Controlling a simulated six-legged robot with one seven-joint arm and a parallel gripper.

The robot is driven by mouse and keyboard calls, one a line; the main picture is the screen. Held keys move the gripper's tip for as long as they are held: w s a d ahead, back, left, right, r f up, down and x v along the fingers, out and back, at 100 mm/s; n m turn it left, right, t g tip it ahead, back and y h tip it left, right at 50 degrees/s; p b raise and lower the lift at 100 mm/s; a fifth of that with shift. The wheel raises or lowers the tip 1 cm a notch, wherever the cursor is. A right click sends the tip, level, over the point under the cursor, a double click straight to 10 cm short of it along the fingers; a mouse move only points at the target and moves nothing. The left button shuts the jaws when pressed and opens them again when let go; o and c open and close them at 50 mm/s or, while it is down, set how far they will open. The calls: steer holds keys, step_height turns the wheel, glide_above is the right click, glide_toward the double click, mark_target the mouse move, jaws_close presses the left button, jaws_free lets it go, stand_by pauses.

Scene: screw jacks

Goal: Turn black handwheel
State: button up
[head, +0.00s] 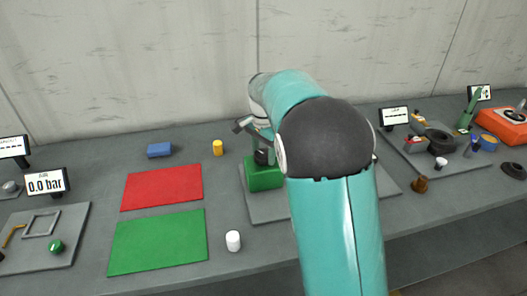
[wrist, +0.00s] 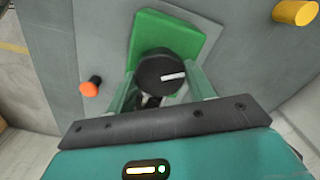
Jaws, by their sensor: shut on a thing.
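The black handwheel (wrist: 158,72) is round, with a white mark on its face. It sits in front of a green block (wrist: 191,34) in the wrist view. My gripper (wrist: 163,88) has one finger on each side of the handwheel and is shut on it. In the head view the green block (head: 262,178) stands on a grey plate (head: 265,212), partly hidden by my arm. A dark part (head: 262,157) shows by the block there, but my arm hides most of the grip.
A yellow cylinder (head: 217,147), a blue block (head: 159,150) and a white cylinder (head: 233,240) stand on the bench. Red (head: 162,187) and green (head: 158,241) mats lie left, bare. An orange-capped piece (wrist: 90,87) is left of the handwheel in the wrist view.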

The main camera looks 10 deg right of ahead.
mark_target(264, 154)
stand_by(0.4)
steer(key=o, duration=1)
step_height(264, 154, up, 14)
steer(key=shift+f, duration=0.1)
